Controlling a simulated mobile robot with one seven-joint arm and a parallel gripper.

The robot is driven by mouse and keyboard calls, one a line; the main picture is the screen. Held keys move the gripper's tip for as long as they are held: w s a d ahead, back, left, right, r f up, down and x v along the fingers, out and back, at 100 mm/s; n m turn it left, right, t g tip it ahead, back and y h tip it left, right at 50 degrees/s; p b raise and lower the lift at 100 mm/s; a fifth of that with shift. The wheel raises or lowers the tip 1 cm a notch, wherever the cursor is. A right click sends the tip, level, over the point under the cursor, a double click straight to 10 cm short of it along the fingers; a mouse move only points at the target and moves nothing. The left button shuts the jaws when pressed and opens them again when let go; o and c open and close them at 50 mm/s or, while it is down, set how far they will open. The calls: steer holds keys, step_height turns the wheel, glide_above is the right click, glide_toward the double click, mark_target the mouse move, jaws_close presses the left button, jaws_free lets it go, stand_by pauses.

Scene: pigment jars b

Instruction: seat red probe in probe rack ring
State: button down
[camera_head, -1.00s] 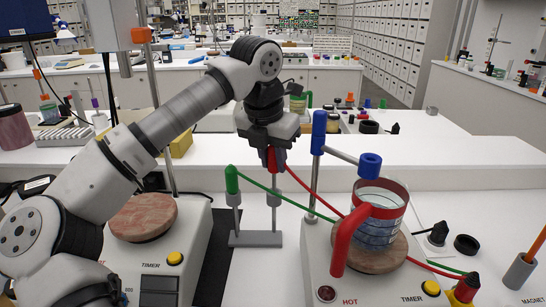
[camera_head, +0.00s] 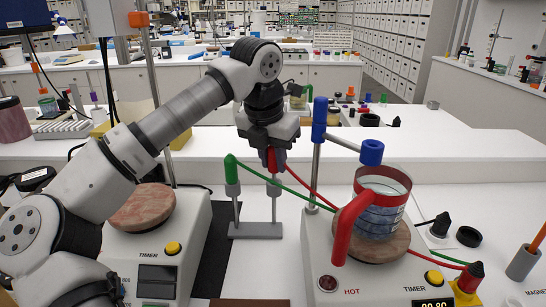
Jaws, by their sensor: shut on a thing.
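The red probe (camera_head: 272,161) is upright in my gripper (camera_head: 271,154), whose jaws are shut on its upper part. A red cable runs from it down to the right. The grey probe rack (camera_head: 256,231) stands on the bench below, with two posts. The right ring (camera_head: 274,188) is empty on top as far as I can see, and the red probe hangs just above it. Whether the probe's tip touches the ring is too small to tell. A green probe (camera_head: 231,168) sits in the left ring, its green cable passing behind the red probe's side.
A glass beaker (camera_head: 381,205) with a red bent handle (camera_head: 350,225) stands on a hotplate at right. A blue-clamped stand (camera_head: 319,130) rises close to the right of my gripper. Another hotplate (camera_head: 143,207) lies left. A dark mat (camera_head: 213,250) borders the rack.

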steer(key=shift+f+b, duration=0.95)
steer(key=shift+f, duration=0.35)
steer(key=c, duration=1.1)
jaws_free()
steer(key=v, duration=1.4)
steer(key=shift+b, duration=0.3)
